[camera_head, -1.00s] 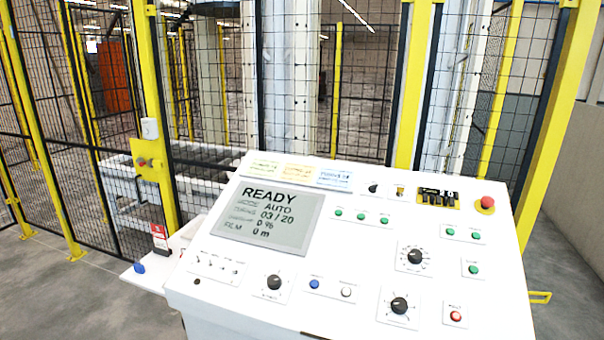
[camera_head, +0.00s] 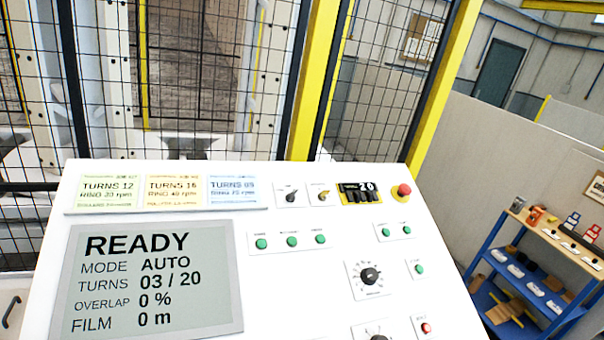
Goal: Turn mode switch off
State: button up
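The white control panel (camera_head: 210,219) fills the lower left of the view. Its display (camera_head: 153,282) reads READY, MODE AUTO, TURNS 03 / 20, OVERLAP 0 %, FILM 0 m. A small black rotary switch (camera_head: 290,194) sits on the panel's upper edge, its knob tilted. A yellowish switch (camera_head: 323,195) is just right of it. Their labels are too small to read, so I cannot tell which is the mode switch. My gripper is not in view.
Mesh fencing (camera_head: 190,90) stands behind. A blue shelf (camera_head: 530,290) is at right.

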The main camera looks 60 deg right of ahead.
aim_at(289, 198)
jog(key=z, duration=0.4)
jog(key=i, duration=0.85)
jog(key=z, duration=0.6)
jog(key=k, duration=0.75)
jog(key=z, duration=0.2)
jog(key=i, duration=0.75)
jog(key=u, duration=0.15)
